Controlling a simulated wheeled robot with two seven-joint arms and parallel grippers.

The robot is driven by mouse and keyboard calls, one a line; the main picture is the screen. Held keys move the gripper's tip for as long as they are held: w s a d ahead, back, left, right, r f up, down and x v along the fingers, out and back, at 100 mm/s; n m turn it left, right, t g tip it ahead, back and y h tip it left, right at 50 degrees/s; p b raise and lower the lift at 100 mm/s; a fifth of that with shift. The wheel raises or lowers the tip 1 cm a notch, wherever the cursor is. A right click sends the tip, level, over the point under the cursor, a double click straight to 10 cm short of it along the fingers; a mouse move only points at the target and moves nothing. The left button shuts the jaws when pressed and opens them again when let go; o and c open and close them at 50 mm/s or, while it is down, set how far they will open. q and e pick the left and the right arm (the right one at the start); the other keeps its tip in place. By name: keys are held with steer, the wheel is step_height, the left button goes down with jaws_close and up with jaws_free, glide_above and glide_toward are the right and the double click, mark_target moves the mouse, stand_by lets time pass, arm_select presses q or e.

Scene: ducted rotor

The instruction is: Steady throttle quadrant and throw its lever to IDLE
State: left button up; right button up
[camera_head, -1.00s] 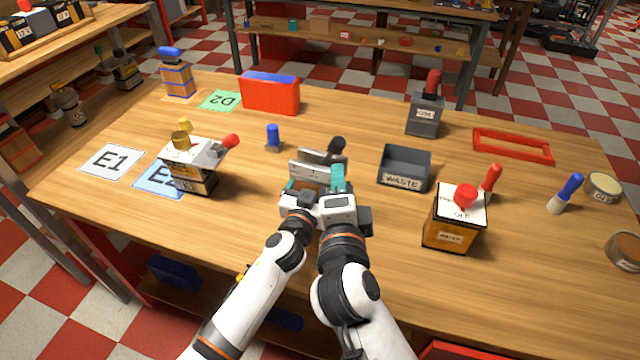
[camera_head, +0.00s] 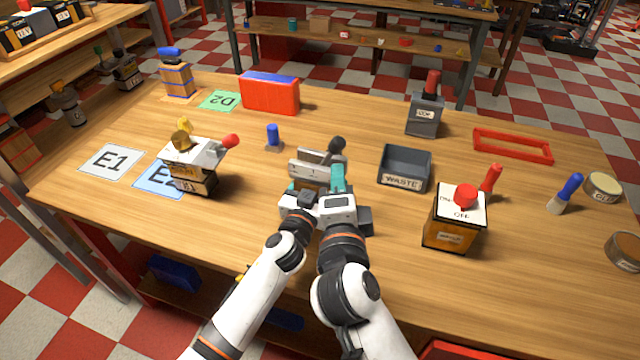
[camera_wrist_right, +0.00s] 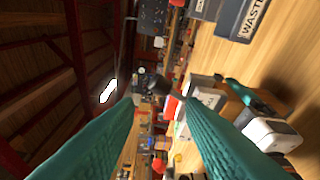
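The throttle quadrant (camera_head: 309,168) is a grey box with pale upright plates on the middle of the table. Its lever ends in a black knob (camera_head: 337,144), tilted to the right and away. My right gripper (camera_head: 338,178) is just in front, one teal finger above the other. In the right wrist view its fingers are apart, and the black knob (camera_wrist_right: 155,84) shows in the gap beyond the tips; I see no clear contact. My left gripper (camera_wrist_right: 243,98) is low beside the quadrant's pale body (camera_wrist_right: 207,97), seemingly touching it. Its finger gap is hidden.
A blue peg (camera_head: 273,137) stands behind. The front left tabletop is clear.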

steer(key=shift+o, duration=1.3)
steer(key=shift+d+r, duration=0.1)
steer(key=shift+r, duration=0.05)
step_height(320, 180, up, 12)
steer(key=s+d+n+t+y, duration=0.1)
steer(key=d+n+t+y, duration=0.1)
steer(key=n+t+y, duration=0.7)
steer(key=n+g, duration=0.9)
steer(key=g, duration=0.1)
glide_toward(333, 139)
steer(key=f, duration=0.1)
steer(key=x, duration=0.8)
steer(key=d+x, duration=0.1)
steer(key=x, duration=0.2)
steer(key=shift+w+a+f, duration=0.25)
steer(key=shift+w, duration=0.35)
